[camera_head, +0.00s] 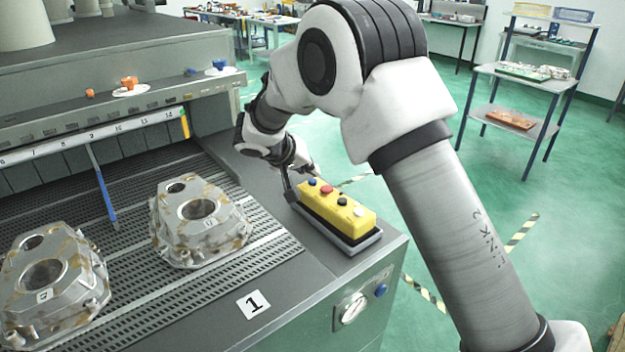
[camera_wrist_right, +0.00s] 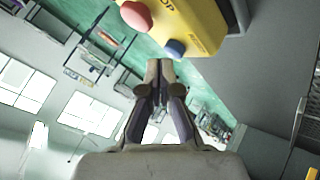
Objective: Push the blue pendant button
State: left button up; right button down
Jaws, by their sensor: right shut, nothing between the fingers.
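The yellow pendant (camera_head: 337,209) lies in a dark tray at the bench's right corner. Its blue button (camera_head: 311,182) is at the far end, beside a red button (camera_head: 326,190); a black and a white button sit nearer. In the right wrist view, the blue button (camera_wrist_right: 174,48) shows just beyond and slightly right of the fingertips, with the red button (camera_wrist_right: 136,15) up and left. My right gripper (camera_wrist_right: 160,72) is shut and empty. In the head view, it is at the pendant's far end, close to the blue button; contact cannot be told. My left gripper is out of view.
Two aluminium castings (camera_head: 200,222) (camera_head: 50,284) rest on the slotted conveyor left of the pendant. A card marked 1 (camera_head: 253,304) lies in front. A rotary switch (camera_head: 351,308) is on the bench's front face. Green floor and shelves (camera_head: 520,75) lie beyond.

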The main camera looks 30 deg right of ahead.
aim_at(311, 181)
jog(key=shift+r, duration=0.35)
jog(key=shift+r+p, duration=1.2)
jog(key=shift+r, duration=1.35)
jog(key=shift+f, duration=0.1)
